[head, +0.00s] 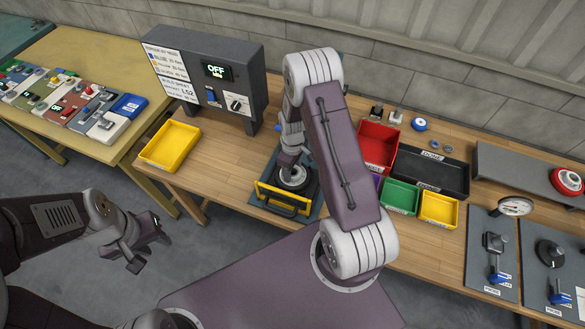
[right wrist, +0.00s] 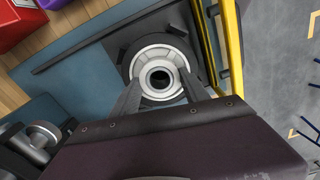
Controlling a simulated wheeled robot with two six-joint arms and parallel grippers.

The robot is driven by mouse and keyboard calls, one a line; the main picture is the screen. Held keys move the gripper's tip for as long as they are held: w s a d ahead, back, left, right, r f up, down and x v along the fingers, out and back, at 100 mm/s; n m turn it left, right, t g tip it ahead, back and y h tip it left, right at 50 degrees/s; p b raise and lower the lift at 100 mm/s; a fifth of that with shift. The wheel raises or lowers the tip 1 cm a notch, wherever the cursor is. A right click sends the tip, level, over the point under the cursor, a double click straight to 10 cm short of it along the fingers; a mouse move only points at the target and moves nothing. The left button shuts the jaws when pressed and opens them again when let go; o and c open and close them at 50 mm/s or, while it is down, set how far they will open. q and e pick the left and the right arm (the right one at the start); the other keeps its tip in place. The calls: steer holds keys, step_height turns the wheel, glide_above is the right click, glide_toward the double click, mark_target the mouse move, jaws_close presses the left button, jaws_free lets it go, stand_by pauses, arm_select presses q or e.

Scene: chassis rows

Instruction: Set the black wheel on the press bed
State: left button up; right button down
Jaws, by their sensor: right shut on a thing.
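The black wheel (right wrist: 178,27) shows in the right wrist view as a dark round body with a pale grey ringed hub and a dark centre hole. My right gripper (right wrist: 160,96) is shut on it, one finger on each side of the hub. In the head view the wheel's grey hub (head: 292,177) is over the press bed (head: 262,200), a blue plate with a yellow guard bar. Whether the wheel touches the bed is hard to tell. My right gripper hides part of it. My left gripper (head: 146,243) is open and empty, over the floor at left.
A yellow tray (head: 170,146) stands left of the press and a grey control box (head: 205,75) behind it. Red (head: 378,147), green (head: 400,196) and yellow (head: 438,209) bins stand to the right. The yellow guard bar (head: 283,199) runs along the bed's front.

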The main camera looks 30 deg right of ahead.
steer(key=shift+c, duration=2.3)
jaws_free()
steer(key=shift+r, duration=0.15)
step_height(320, 180, up, 9)
steer(key=b, duration=0.1)
steer(key=shift+b, duration=0.3)
